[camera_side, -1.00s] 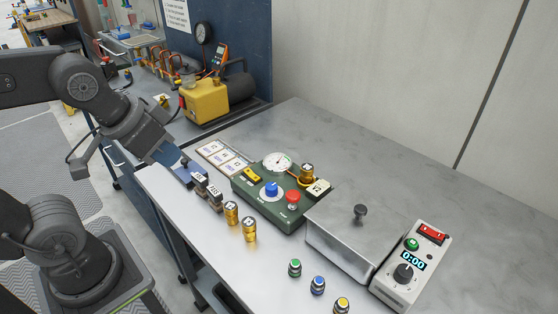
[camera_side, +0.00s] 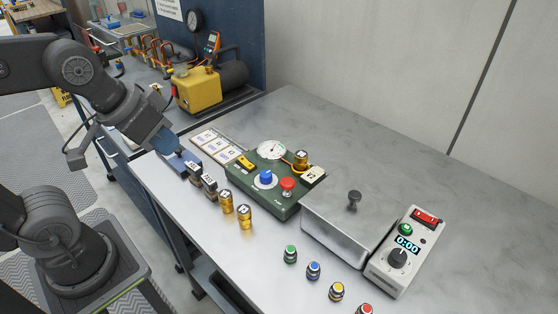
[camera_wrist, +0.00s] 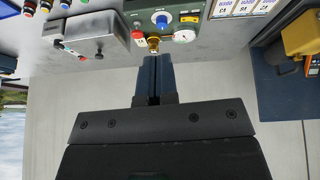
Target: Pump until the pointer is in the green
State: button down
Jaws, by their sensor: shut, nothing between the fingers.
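A green pump box (camera_side: 268,190) stands on the bench in the side view. It carries a round white gauge (camera_side: 271,150), a blue knob (camera_side: 266,177), a red button (camera_side: 287,185) and a yellow switch (camera_side: 245,162). The gauge also shows in the wrist view (camera_wrist: 184,36); its pointer is too small to read against any green band. A brass fitting (camera_side: 301,158) sits at the box's back right. My gripper (camera_side: 181,152) is shut and empty, left of the box, above the bench's left edge. In the wrist view its blue fingers (camera_wrist: 155,60) are together.
A lidded metal box (camera_side: 348,222) and a white timer unit reading 0:00 (camera_side: 404,252) stand to the right. Brass cylinders (camera_side: 227,202), dark labelled blocks (camera_side: 209,185) and coloured-cap fittings (camera_side: 313,271) line the front. The bench behind is clear.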

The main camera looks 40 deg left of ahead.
jog(key=w+d+n+g+h, duration=0.1)
jog(key=w+d+n+h, duration=0.5)
jog(key=w, duration=0.4)
jog(key=n+h, duration=0.1)
jog(key=n, duration=0.9)
send_over(286, 183)
notch_tip(286, 183, down, 5)
jog(key=shift+r+t, duration=0.2)
jog(key=shift+t, duration=0.2)
jog(key=shift+f, duration=4.4)
jog(key=shift+f, duration=0.4)
